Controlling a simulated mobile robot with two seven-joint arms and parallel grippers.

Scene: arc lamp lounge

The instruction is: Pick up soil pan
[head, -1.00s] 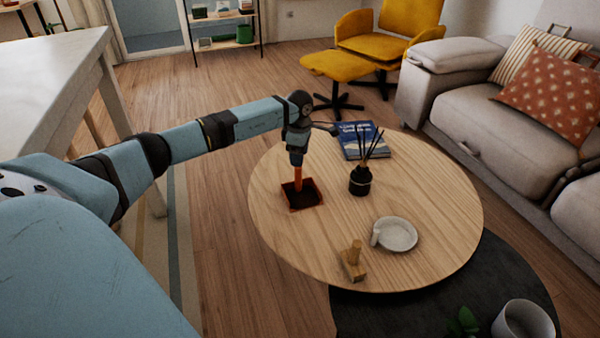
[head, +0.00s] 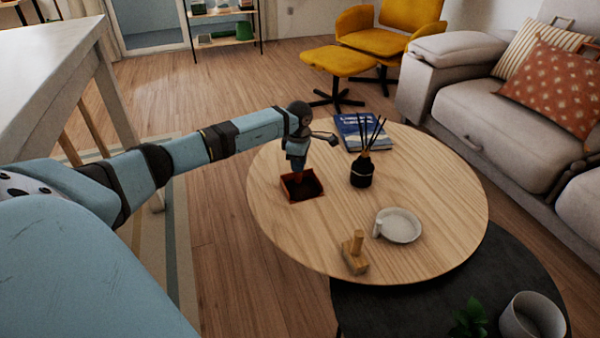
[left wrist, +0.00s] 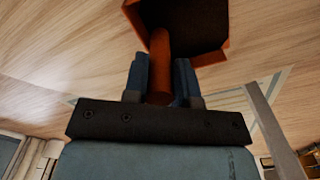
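The soil pan (head: 303,188) is a square orange-red pan with dark soil inside, on the left part of the round wooden table. Its orange handle points up towards my left gripper (head: 297,172). In the left wrist view the pan (left wrist: 186,25) is at the top, its handle running down between the two blue fingers of the left gripper (left wrist: 161,75). The fingers lie along both sides of the handle with no clear gap, so they look shut on it. Whether the pan still rests fully on the table is hard to tell. My right gripper is not in view.
On the wooden table (head: 430,195) stand a black reed diffuser (head: 362,172), a blue book (head: 357,132), a pale round dish (head: 403,226) and a wooden block piece (head: 355,252). A lower dark table (head: 400,310) holds a white pot (head: 532,318). A sofa (head: 480,110) is right.

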